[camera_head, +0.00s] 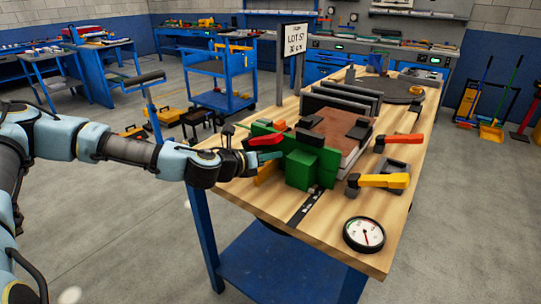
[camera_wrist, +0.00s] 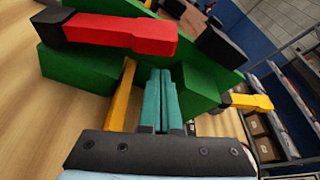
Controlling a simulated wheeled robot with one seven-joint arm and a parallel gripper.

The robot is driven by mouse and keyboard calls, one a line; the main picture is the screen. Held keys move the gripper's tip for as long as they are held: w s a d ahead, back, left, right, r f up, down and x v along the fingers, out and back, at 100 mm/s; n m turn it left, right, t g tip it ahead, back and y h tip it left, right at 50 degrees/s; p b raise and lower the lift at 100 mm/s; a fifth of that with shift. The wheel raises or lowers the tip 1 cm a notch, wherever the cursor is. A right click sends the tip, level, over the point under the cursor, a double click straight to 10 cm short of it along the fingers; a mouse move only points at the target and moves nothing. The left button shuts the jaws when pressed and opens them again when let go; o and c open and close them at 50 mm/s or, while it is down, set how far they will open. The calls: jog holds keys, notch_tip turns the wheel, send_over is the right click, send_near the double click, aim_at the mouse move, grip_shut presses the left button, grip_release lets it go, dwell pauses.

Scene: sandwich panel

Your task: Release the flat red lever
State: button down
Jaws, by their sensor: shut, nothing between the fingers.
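The flat red lever (camera_head: 266,141) sits on a green block fixture (camera_head: 310,167) at the left part of the wooden bench. In the wrist view the red lever (camera_wrist: 125,34) lies across the upper left, joined to a black pivot piece at its left end. My gripper (camera_head: 255,164) comes in from the left, low beside the green fixture. In the wrist view its teal fingers (camera_wrist: 161,80) are together and empty, pointing at the green block (camera_wrist: 195,88), below and right of the red lever. I cannot tell whether the fingertips touch the block.
A round gauge (camera_head: 364,234) lies near the front corner. A brown panel (camera_head: 335,130) lies behind the green fixture. A yellow bar (camera_wrist: 121,95) stands just left of my fingers. A sign (camera_head: 294,42) rises at the bench's back left.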

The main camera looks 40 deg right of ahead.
jog(key=shift+s+f+b, duration=0.2)
jog(key=shift+f, duration=0.35)
jog(key=shift+s+f+b, duration=0.15)
jog(key=shift+f+b, duration=0.05)
jog(key=shift+f, duration=0.35)
jog(key=r+b+v, duration=0.1)
jog(key=v, duration=0.9)
jog(key=shift+f, duration=0.1)
